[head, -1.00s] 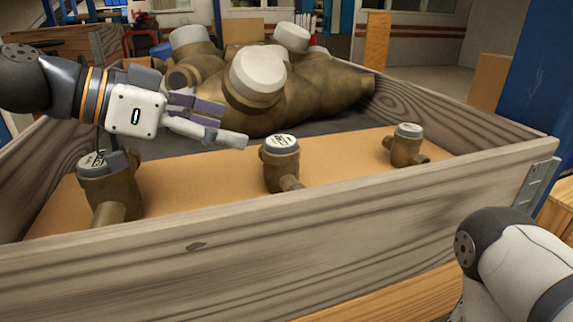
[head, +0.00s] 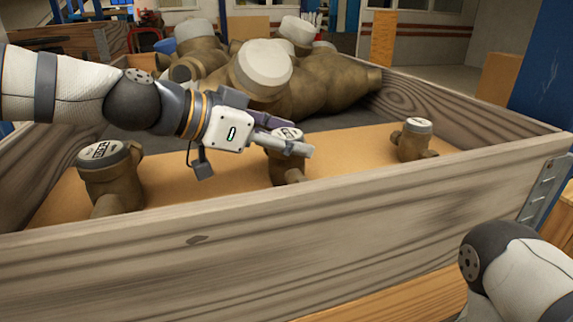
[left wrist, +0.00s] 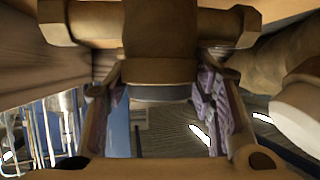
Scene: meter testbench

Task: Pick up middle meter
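The middle meter (head: 286,168) is a brown brass body with a grey and white cap, standing upright on the tan board. My left gripper (head: 287,134) reaches in from the left, with one finger in front of the meter's upper part and the other behind it. In the left wrist view the meter (left wrist: 160,45) sits between the two fingers (left wrist: 162,98), which are spread with narrow gaps beside its cap; firm contact does not show. The near finger hides part of the meter in the head view. My right gripper is out of view.
A left meter (head: 112,180) and a right meter (head: 414,140) stand on the same board (head: 345,155). A wooden crate wall (head: 300,215) runs along the front. Large brown meters with white caps (head: 262,66) are piled behind.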

